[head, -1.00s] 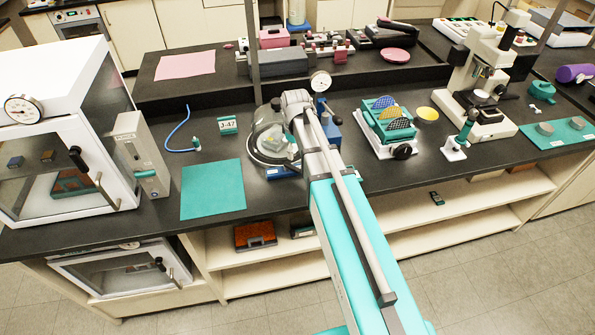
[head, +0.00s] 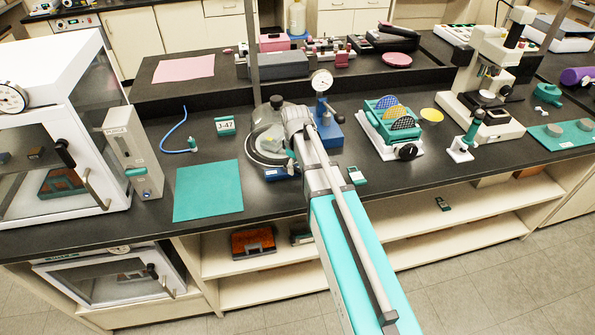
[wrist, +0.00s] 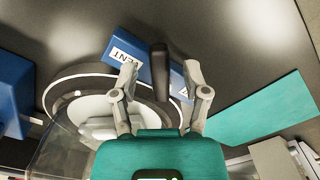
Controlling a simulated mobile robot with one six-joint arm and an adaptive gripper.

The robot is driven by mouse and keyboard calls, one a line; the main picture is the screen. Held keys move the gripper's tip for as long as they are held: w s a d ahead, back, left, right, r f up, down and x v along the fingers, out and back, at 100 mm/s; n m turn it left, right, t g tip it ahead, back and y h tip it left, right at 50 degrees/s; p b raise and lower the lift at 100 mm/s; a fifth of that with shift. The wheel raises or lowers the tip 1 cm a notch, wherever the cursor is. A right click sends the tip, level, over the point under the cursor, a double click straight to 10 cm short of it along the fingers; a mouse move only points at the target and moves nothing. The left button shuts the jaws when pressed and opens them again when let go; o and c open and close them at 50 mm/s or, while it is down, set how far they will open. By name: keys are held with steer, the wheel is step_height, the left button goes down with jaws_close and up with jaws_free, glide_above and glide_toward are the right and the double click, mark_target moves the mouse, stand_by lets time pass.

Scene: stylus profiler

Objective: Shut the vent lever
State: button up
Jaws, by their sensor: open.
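The vent lever (wrist: 160,72) is a black handle in the wrist view. It lies crosswise over a blue block (wrist: 143,57) with a white VENT label, beside the round rim of a clear-domed chamber (wrist: 62,98). My gripper (wrist: 160,76) is open, with one grey finger on each side of the lever. I see a gap on both sides; whether the tips are at the lever's height I cannot tell. In the head view the domed chamber (head: 268,131) stands on the bench with my wrist over its right side. The lever and my fingers cannot be made out there.
A blue stand with a dial gauge (head: 328,125) is close to the right of my wrist. A teal mat (head: 209,190) lies bare to the left. A rack of coloured discs (head: 392,130) stands further right. A small teal device (head: 356,176) lies near the bench edge.

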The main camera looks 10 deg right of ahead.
steer(key=shift+f, duration=0.35)
